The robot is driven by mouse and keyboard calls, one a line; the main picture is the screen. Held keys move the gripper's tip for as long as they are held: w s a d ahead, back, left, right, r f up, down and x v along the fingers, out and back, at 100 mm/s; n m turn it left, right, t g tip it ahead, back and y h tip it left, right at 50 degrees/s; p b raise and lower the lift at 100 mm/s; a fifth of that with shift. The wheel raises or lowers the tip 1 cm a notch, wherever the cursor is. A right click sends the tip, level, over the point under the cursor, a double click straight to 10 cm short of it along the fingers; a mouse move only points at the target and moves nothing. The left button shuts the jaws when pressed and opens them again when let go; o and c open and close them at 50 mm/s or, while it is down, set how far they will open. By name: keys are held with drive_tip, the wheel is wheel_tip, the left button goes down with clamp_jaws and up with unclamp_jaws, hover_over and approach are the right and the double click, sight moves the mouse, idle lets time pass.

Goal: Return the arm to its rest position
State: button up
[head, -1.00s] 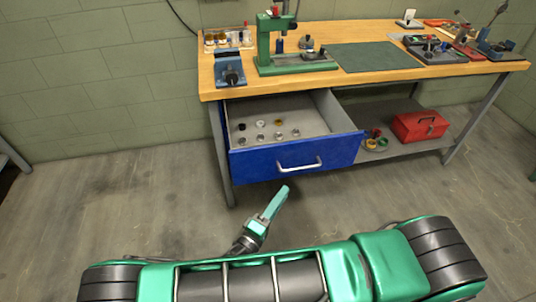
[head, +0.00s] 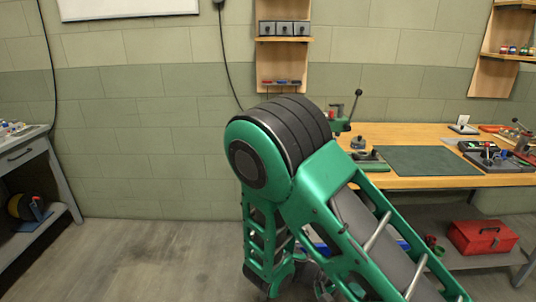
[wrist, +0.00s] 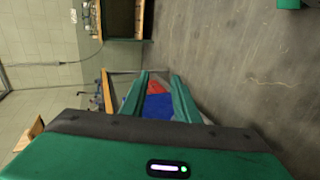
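My arm is raised and folded in the head view, its green and black elbow standing high in front of the workbench (head: 400,133). My gripper (wrist: 158,77) shows in the wrist view as two green fingers standing apart, with nothing held between them. Beyond the gap lie a blue surface and a red patch, at a distance. In the head view the gripper is hidden or too unclear to make out behind the arm links.
The arm covers most of the blue drawer (head: 404,244) and part of the bench. A red toolbox (head: 482,237) sits on the lower shelf. A grey side table (head: 38,160) stands at left. The floor (head: 150,255) between is clear.

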drive_tip(key=s+d+r+m+g+y, duration=0.4)
drive_tip(key=s+d+r+y, duration=0.3)
drive_tip(key=d+r+y, duration=0.3)
drive_tip(key=s+d+r+m+t+y, duration=0.2)
drive_tip(key=s+d+r+t+y, duration=0.1)
drive_tip(key=s+r, duration=0.5)
drive_tip(key=shift+s+r+t, duration=0.25)
drive_tip(key=shift+s+t, duration=0.25)
drive_tip(key=shift+s, duration=0.65)
drive_tip(key=shift+w+f, duration=0.25)
drive_tip(key=shift+w, duration=0.35)
